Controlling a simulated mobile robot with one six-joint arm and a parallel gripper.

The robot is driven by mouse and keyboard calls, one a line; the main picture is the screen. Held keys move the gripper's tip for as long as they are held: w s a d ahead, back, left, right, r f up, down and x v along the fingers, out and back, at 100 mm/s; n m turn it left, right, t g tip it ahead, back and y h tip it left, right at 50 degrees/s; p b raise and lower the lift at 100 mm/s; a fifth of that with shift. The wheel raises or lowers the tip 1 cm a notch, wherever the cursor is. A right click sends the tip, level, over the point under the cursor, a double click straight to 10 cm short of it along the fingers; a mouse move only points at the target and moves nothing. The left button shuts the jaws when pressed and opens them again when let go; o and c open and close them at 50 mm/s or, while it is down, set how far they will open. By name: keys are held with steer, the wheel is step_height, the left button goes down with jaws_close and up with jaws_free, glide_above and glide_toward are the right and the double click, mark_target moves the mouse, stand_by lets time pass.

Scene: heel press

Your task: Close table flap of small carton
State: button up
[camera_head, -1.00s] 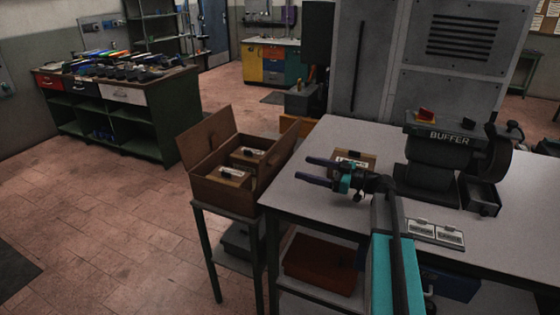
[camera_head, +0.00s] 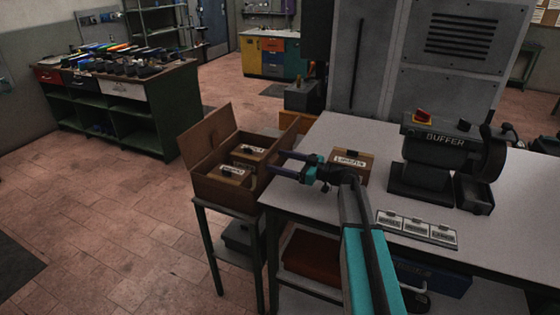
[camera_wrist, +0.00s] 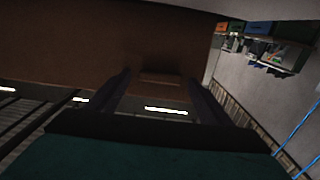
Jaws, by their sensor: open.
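The small brown carton (camera_head: 218,188) stands on a small stand left of the table. Its table flap (camera_head: 279,145), on the right side, stands up and tilts outward toward the table. The opposite flap (camera_head: 206,138) also stands open. Two labelled boxes (camera_head: 250,153) sit inside the carton. My gripper (camera_head: 272,162) is open, its fingers pointing left at the table flap; contact cannot be told. In the wrist view, a broad brown panel lies ahead of my gripper (camera_wrist: 160,78), and no object is visibly held.
The grey table (camera_head: 320,200) carries a labelled box (camera_head: 352,167) just behind my gripper, label plates (camera_head: 417,227) and the buffer machine (camera_head: 440,155). The stand (camera_head: 230,214) is close to the table's left edge. Open floor lies left of the stand.

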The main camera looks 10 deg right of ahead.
steer(key=c, duration=1.5)
steer(key=shift+a+r, duration=0.15)
steer(key=shift+a, duration=0.05)
